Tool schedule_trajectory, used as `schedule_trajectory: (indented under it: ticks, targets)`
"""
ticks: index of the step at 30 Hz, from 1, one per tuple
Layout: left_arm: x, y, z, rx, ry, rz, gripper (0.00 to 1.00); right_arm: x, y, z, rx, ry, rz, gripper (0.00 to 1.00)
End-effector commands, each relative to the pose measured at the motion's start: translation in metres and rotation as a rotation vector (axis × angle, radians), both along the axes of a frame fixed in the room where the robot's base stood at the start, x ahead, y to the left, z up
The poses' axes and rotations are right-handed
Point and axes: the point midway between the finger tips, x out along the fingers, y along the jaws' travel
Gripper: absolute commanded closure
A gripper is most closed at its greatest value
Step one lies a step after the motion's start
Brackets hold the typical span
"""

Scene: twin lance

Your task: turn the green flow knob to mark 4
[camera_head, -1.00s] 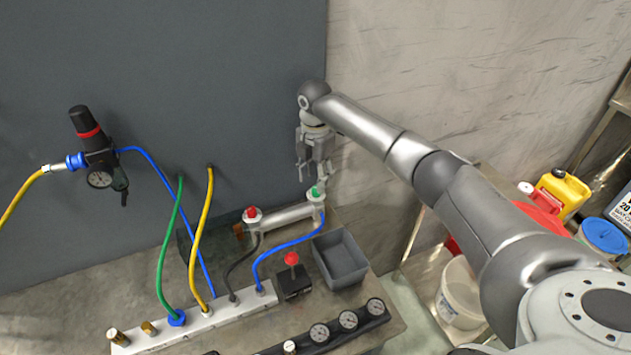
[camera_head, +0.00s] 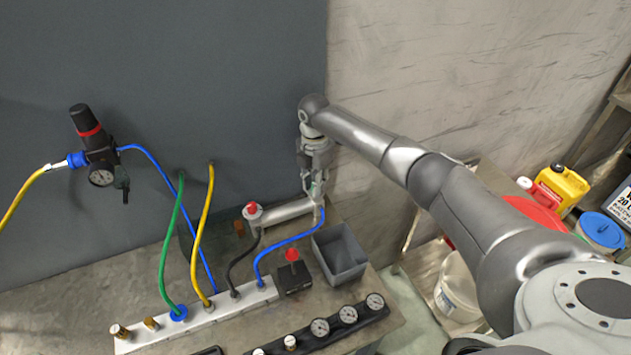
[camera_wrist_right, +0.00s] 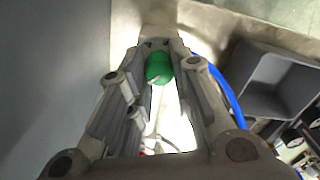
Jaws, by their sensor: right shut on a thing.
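The green flow knob (camera_wrist_right: 158,68) shows in the right wrist view, between the fingertips of my right gripper (camera_wrist_right: 160,75). A pale mark shows on the knob's face; I cannot read any numbers. In the head view my right gripper (camera_head: 314,185) points down over the right end of the grey cylinder (camera_head: 284,211), shut on the knob, which is mostly hidden there. A red knob (camera_head: 252,209) sits on the cylinder's left end. My left gripper is not in view.
A blue hose (camera_head: 290,243) runs from the cylinder's right end to the white manifold (camera_head: 225,303). A grey bin (camera_head: 340,255) stands close to the right. A red-topped switch box (camera_head: 294,277) and gauges (camera_head: 348,314) are nearer. A dark wall panel (camera_head: 250,90) rises behind.

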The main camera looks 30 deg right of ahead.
Motion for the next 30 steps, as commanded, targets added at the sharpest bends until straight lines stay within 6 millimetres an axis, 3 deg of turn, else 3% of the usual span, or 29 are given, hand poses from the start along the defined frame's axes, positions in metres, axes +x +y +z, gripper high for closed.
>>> schedule_trajectory:
  ticks: [14,30]
  targets:
    - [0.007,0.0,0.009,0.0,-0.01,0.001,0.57,0.001,0.001,0.002,0.003,0.0,-0.126,1.0]
    - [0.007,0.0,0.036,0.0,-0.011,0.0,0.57,0.002,0.001,0.003,0.003,0.001,-0.614,1.0]
